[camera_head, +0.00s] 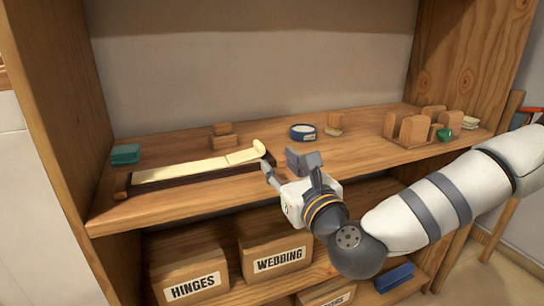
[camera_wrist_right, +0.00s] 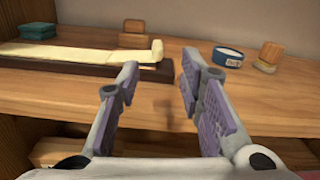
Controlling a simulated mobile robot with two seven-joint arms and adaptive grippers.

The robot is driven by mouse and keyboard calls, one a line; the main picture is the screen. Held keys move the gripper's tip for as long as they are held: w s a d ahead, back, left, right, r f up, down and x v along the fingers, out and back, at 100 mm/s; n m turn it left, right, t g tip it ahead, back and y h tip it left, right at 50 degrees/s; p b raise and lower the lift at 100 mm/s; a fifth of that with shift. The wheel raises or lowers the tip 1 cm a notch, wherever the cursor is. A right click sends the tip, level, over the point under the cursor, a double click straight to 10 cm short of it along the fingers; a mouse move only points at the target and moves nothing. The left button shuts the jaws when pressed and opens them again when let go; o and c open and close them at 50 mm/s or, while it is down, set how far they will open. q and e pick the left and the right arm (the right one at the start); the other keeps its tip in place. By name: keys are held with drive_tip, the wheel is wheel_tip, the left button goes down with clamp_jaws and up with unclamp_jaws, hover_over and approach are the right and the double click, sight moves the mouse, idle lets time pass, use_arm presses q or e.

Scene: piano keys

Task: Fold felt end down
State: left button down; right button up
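A long cream felt strip (camera_head: 195,170) lies on a dark wooden base (camera_head: 200,177) on the upper shelf. Its right end (camera_head: 259,148) stands up in a small curl. The strip also shows in the right wrist view (camera_wrist_right: 85,54), with the raised end (camera_wrist_right: 157,50) beyond the left fingertip. My right gripper (camera_head: 289,167) is open and empty at the shelf's front edge, just right of and nearer than the raised end. My left gripper is not in view.
A teal block (camera_head: 125,154) sits at the shelf's left. Behind stand wooden blocks (camera_head: 223,137), a blue-rimmed round tin (camera_head: 303,132) and a wooden piece (camera_head: 334,125). A wooden rack (camera_head: 412,130) is at right. Labelled boxes (camera_head: 190,277) fill the shelf below.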

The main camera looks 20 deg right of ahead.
sight(263, 147)
drive_tip(key=w, duration=1)
drive_tip(key=shift+w+a, duration=0.35)
drive_tip(key=shift+w, duration=0.05)
clamp_jaws()
